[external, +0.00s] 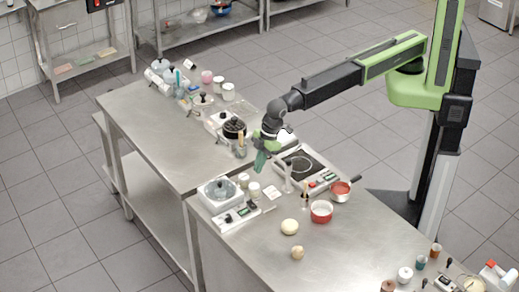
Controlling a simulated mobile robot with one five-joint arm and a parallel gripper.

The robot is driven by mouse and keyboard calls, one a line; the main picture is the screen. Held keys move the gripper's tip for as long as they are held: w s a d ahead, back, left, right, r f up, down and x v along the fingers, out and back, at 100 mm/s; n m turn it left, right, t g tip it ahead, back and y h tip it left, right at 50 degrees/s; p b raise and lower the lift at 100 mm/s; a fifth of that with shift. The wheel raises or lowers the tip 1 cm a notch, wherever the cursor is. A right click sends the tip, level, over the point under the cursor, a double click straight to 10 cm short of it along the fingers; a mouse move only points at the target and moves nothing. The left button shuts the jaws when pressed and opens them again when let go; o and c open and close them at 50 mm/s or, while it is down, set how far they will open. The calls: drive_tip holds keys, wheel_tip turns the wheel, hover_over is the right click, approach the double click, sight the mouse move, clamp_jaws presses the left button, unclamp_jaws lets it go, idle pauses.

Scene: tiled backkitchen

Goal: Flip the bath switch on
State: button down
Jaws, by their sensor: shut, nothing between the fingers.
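My gripper (261,163) is shut and empty, its green fingers pointing down above the table near the hob. A white box-shaped appliance with a round clear lid (220,189) stands at the left edge of the nearer table; it looks like the bath. Its front panel (236,215) faces the near side and has dark controls. The gripper is above and behind this appliance, apart from it. The switch is too small for me to tell its position.
A hob (300,166) stands just right of the gripper. Small jars (254,190) stand beside the bath. A black pot (234,128) stands behind the gripper. A red bowl (321,211) and a pale round item (289,227) lie on the nearer table. Its front left surface is clear.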

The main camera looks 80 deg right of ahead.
sight(249, 201)
drive_tip(key=b+x, duration=0.8)
drive_tip(key=x, duration=0.1)
drive_tip(key=d+b+x, duration=0.1)
drive_tip(key=b+x, duration=0.3)
drive_tip(key=b, duration=0.1)
drive_tip(key=shift+s+f, duration=0.2)
drive_tip(key=shift+f, duration=0.15)
drive_tip(key=shift+f+b, duration=0.35)
drive_tip(key=shift+b, duration=0.05)
drive_tip(key=shift+r, duration=0.1)
drive_tip(key=shift+w+d+f+g+y+b, duration=0.3)
drive_tip(key=shift+f+b, duration=0.1)
drive_tip(key=shift+f, duration=0.1)
drive_tip(key=shift+s+a+r, duration=0.1)
drive_tip(key=shift+s+r, duration=0.05)
drive_tip(key=shift+r, duration=0.1)
drive_tip(key=shift+s+a, duration=0.1)
drive_tip(key=shift+a, duration=0.05)
